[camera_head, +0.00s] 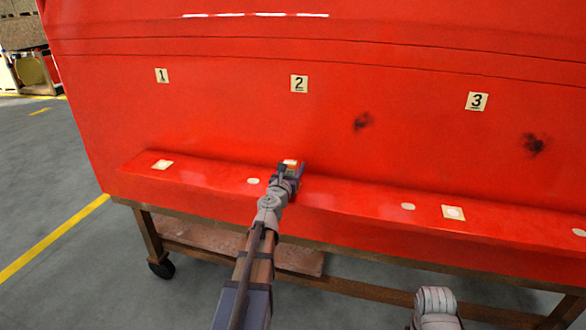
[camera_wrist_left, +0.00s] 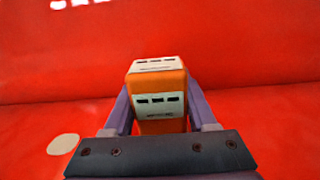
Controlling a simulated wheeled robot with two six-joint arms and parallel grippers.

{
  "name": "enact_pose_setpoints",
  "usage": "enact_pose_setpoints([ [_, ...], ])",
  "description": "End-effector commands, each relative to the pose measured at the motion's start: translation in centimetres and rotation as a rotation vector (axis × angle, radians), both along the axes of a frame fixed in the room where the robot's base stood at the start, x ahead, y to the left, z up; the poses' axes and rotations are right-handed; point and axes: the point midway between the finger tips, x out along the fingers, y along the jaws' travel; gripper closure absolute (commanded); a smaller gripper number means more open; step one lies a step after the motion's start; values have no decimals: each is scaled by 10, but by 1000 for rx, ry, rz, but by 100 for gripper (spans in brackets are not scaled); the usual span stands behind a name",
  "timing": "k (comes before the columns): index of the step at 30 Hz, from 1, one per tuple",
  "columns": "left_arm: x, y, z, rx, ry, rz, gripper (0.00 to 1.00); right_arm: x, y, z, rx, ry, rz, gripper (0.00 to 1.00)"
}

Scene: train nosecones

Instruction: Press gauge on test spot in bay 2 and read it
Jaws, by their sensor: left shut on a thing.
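My left gripper (camera_head: 288,174) is shut on an orange gauge (camera_wrist_left: 160,86) with pale panels that carry dark marks. The marks are too small to read. The gripper and gauge are at the red ledge below the label 2 (camera_head: 299,84). I cannot tell whether the gauge touches the surface. My right arm shows only as a grey part at the bottom edge, and its gripper is out of view.
Pale square patches lie on the ledge under label 1 (camera_head: 162,165) and under label 3 (camera_head: 453,212). Small pale round spots (camera_head: 253,181) lie between them. Dark smudges (camera_head: 534,145) mark the red panel. A wheeled wooden cart (camera_head: 320,270) supports it. Open floor lies at left.

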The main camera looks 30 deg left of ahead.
Motion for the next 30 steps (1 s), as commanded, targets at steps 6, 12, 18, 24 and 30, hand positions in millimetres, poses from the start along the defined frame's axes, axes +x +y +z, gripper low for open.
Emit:
enact_pose_setpoints([
  [6, 0, 0, 0, 0, 0, 0, 100, 0, 0, 0, 0, 0, 0, 50],
  [12, 0, 0, -1, 0, 0, 0, 100, 0, 0, -1, 0, 0, 0, 50],
  [18, 0, 0, -1, 0, 0, 0, 100, 0, 0, -1, 0, 0, 0, 50],
  [24, 0, 0, -1, 0, 0, -1, 100, 0, 0, -1, 0, 0, 0, 50],
  [30, 0, 0, 5, 0, 0, -1, 100, 0, 0, 5, 0, 0, 0, 50],
])
